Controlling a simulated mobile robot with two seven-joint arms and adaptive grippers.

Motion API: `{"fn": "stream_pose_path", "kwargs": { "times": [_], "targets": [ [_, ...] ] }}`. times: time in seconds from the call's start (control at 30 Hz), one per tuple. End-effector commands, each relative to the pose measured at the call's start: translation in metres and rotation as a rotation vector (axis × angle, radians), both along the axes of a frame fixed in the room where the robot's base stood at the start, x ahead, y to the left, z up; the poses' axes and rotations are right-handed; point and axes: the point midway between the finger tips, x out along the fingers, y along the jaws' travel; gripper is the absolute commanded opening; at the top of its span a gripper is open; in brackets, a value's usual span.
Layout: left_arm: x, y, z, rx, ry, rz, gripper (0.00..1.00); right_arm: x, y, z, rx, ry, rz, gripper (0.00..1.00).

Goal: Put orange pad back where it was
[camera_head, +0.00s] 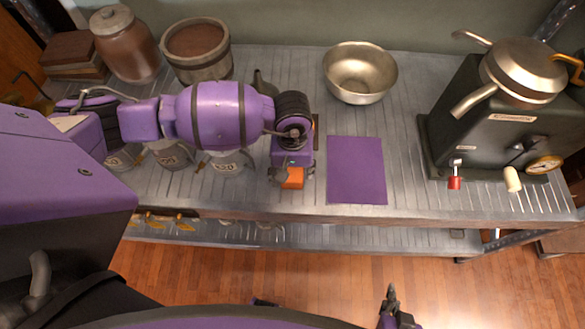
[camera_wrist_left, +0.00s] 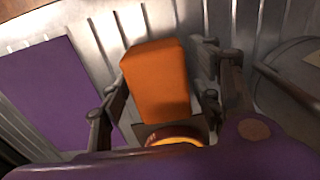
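The orange pad (camera_head: 292,178) is a small block between the fingers of my left gripper (camera_head: 291,174), over the front part of the grey ribbed counter (camera_head: 405,200). My right gripper (camera_head: 392,308) is low at the bottom edge, away from the counter.
A metal bowl (camera_head: 360,72) stands behind the purple square. A dark machine (camera_head: 500,125) with levers is at right. A wooden bucket (camera_head: 197,52) and brown jar (camera_head: 125,45) stand at back left. Several jars are partly hidden under my left arm. Bare counter flanks the purple square.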

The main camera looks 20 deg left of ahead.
Motion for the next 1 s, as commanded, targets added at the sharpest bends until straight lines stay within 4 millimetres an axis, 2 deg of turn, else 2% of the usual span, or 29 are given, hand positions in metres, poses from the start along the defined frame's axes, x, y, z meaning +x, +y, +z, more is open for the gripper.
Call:
{"fn": "stream_pose_path", "kwargs": {
  "times": [0.3, 0.43, 0.57, 0.8, 1.0],
  "targets": [
    [0.000, 0.000, 0.001, 0.000, -0.001, 0.000, 0.65, 0.001, 0.000, 0.001, 0.001, -0.003, -0.002, 0.00],
    [0.001, 0.000, 0.011, 0.000, -0.004, -0.001, 0.65, 0.003, 0.000, 0.004, 0.001, -0.007, -0.003, 0.00],
    [0.002, 0.000, 0.033, -0.001, -0.005, -0.002, 0.65, 0.003, 0.000, 0.004, 0.001, -0.006, -0.003, 0.00],
    [0.002, 0.000, 0.085, 0.000, -0.005, -0.002, 0.65, 0.002, 0.000, 0.002, 0.001, -0.003, -0.003, 0.00],
    [0.002, 0.000, 0.115, 0.000, -0.004, -0.001, 0.65, 0.001, 0.000, 0.002, 0.002, -0.002, -0.002, 0.00]
  ]
}}
